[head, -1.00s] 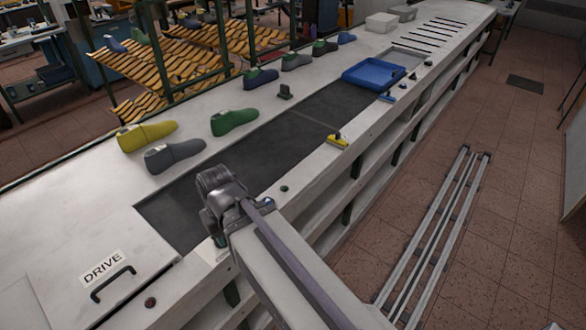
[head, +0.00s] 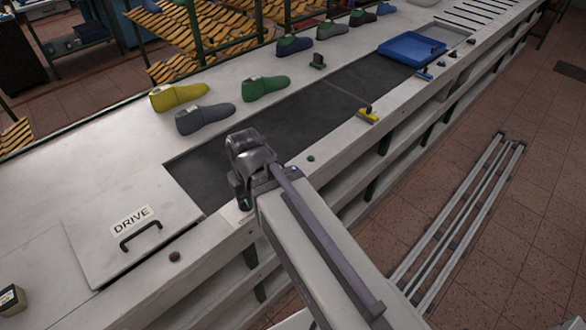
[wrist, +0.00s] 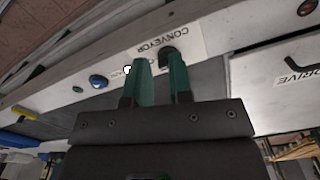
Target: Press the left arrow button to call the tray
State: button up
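The blue tray (head: 412,46) rests at the far end of the dark conveyor belt (head: 335,98) in the head view. My gripper (head: 243,202) hangs over the bench's front ledge, with its fingers partly hidden behind my wrist. In the wrist view my gripper (wrist: 161,62) has two green fingers apart, with nothing held. A black knob (wrist: 167,54) by the CONVEYOR label lies behind the fingertips. A blue button (wrist: 98,81) and a green button (wrist: 77,89) are on the ledge to their left. I cannot make out an arrow on any button.
A yellow-handled piece (head: 368,116) sits at the belt's front edge. A DRIVE cover (head: 130,220) with a black handle and a dark red button (head: 175,257) lie left of my gripper. Shoe lasts, including a yellow one (head: 178,96), line the back. Floor rails (head: 465,215) run at right.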

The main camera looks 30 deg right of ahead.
grip_shut()
jog(key=shift+f, duration=0.1)
dwell(1.2)
